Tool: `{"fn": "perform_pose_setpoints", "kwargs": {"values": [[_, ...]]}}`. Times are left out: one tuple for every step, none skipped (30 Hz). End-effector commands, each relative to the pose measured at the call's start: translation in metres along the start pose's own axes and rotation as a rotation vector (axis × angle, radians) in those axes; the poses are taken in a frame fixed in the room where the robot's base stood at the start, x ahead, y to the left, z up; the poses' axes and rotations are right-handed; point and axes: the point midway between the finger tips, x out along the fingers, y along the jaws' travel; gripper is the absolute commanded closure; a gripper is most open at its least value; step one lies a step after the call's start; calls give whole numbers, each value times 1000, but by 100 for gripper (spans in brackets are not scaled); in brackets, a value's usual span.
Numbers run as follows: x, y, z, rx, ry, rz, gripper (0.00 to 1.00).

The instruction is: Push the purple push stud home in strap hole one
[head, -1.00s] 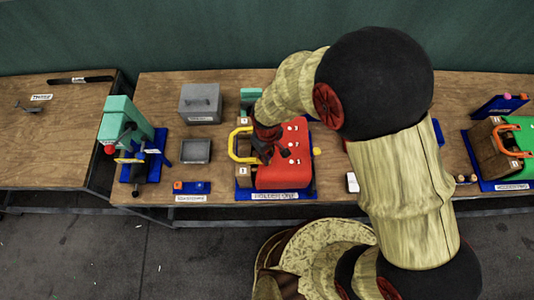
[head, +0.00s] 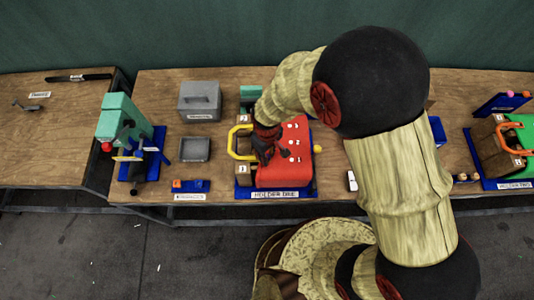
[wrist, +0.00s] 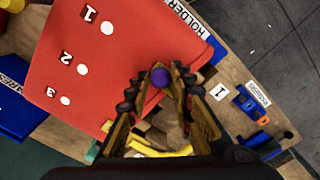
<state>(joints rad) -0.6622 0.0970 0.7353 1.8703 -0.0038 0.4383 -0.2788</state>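The red strap (wrist: 90,90) lies over the holder and has three pale holes marked 1, 2 and 3. Hole one (wrist: 107,27) is at the upper left of the wrist view, hole two (wrist: 82,70) and hole three (wrist: 65,100) below it. The purple push stud (wrist: 160,77) sits between the fingertips of my gripper (wrist: 160,84), which look closed on its sides. The stud is over the strap's edge, to the right of the holes. In the head view my gripper (head: 268,150) is over the left part of the red strap (head: 285,176); the stud is hidden there.
A yellow handle (head: 233,143) stands at the holder's left. A grey box (head: 199,99), a grey tray (head: 194,149) and a teal press (head: 121,118) are further left. Another holder with a green strap (head: 523,135) is at the far right.

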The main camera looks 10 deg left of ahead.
Motion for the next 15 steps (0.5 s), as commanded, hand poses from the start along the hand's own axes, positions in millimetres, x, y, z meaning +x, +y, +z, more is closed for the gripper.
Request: {"fn": "perform_pose_setpoints", "kwargs": {"values": [[0, 0, 0, 0, 0, 0, 72], [0, 0, 0, 0, 0, 0, 71], [0, 0, 0, 0, 0, 0, 68], [0, 0, 0, 0, 0, 0, 67], [0, 0, 0, 0, 0, 0, 65], [0, 0, 0, 0, 0, 0, 63], [0, 0, 0, 0, 0, 0, 61], [0, 0, 0, 0, 0, 0, 61], [0, 0, 0, 0, 0, 0, 61], [0, 0, 0, 0, 0, 0, 61], [0, 0, 0, 0, 0, 0, 61], [0, 0, 0, 0, 0, 0, 61], [0, 0, 0, 0, 0, 0, 61], [0, 0, 0, 0, 0, 0, 61], [0, 0, 0, 0, 0, 0, 61]]}}
